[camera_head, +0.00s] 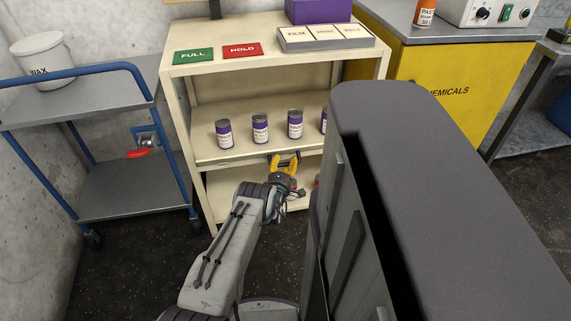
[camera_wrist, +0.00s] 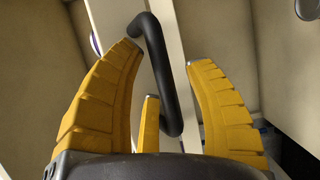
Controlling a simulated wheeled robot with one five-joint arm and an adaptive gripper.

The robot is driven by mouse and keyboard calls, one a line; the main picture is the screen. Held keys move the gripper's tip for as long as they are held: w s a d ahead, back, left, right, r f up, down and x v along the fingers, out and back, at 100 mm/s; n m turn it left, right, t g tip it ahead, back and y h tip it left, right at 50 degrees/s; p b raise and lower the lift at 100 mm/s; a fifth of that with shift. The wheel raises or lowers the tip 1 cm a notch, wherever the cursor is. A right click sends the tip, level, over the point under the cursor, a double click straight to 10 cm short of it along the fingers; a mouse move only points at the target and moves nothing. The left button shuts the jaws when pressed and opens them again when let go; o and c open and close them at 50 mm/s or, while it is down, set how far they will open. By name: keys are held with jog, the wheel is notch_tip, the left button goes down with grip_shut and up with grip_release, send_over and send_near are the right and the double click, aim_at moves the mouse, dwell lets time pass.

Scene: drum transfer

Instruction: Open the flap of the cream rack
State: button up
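The cream rack (camera_head: 178,101) stands ahead in the head view, with several purple-labelled tins (camera_head: 260,128) on its middle shelf. My gripper (camera_head: 285,160) is at the front edge of that shelf, below the tins. In the wrist view my gripper (camera_wrist: 168,54) has its yellow fingers spread, with a black bar handle (camera_wrist: 157,62) between them. The handle is fixed to a narrow cream strip (camera_wrist: 170,25). The fingers look apart from the handle, though contact at the lower finger is unclear. My arm and column hide part of the rack, and I cannot tell the flap's outline or angle.
A blue-framed trolley (camera_head: 130,185) stands left of the rack, with a white bucket (camera_head: 40,62) on top. A yellow chemicals cabinet (camera_head: 425,85) stands to the right. Green and red signs (camera_head: 242,50) and a purple box (camera_head: 318,11) are on the rack's top.

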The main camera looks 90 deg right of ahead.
grip_shut()
jog(key=shift+f, duration=0.15)
